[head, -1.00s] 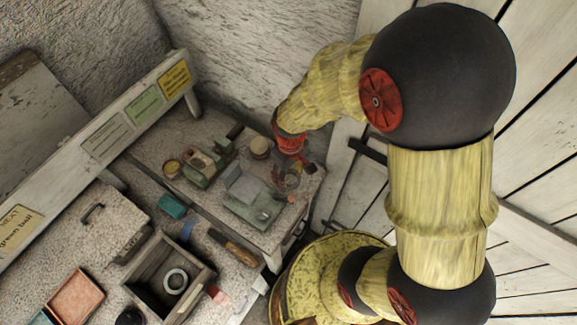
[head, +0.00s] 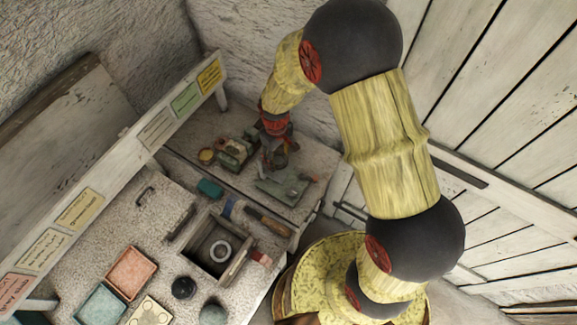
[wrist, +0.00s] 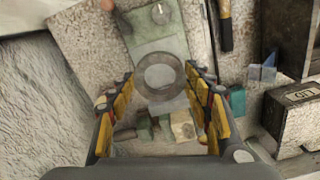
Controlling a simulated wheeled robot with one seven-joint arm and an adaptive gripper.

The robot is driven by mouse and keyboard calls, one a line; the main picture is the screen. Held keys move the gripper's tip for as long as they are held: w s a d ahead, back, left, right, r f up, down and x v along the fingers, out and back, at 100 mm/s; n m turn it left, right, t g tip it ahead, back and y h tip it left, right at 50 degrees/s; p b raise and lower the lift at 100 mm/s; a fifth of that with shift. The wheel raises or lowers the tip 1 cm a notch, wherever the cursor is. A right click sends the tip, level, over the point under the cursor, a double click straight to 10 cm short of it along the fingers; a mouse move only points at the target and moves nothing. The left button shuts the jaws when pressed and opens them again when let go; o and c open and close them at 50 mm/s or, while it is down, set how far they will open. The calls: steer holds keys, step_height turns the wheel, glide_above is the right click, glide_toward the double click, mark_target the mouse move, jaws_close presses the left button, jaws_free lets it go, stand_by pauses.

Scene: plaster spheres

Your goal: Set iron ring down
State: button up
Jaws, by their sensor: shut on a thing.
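My gripper (wrist: 160,82) has its yellow-and-black fingers closed around a grey iron ring (wrist: 160,60) in the wrist view. The ring is held flat, with its hole facing the camera, above a grey-green device (wrist: 150,20). I cannot tell the gap between ring and device. In the head view my gripper (head: 276,155) is over the far bench beside the green device (head: 283,190); the held ring is too small to make out there.
A wooden box (head: 192,248) holding another pale ring (head: 220,250) stands on the near bench. A sign board (head: 160,125) runs along the back.

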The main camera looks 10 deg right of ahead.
steer(key=shift+w+a+r, duration=0.2)
steer(key=shift+w, duration=0.2)
steer(key=shift+f+b, duration=2)
steer(key=shift+f, duration=0.8)
steer(key=shift+f+b, duration=0.5)
steer(key=shift+f, duration=0.2)
steer(key=o, duration=1.5)
steer(key=shift+c, duration=0.2)
steer(key=shift+r, duration=0.1)
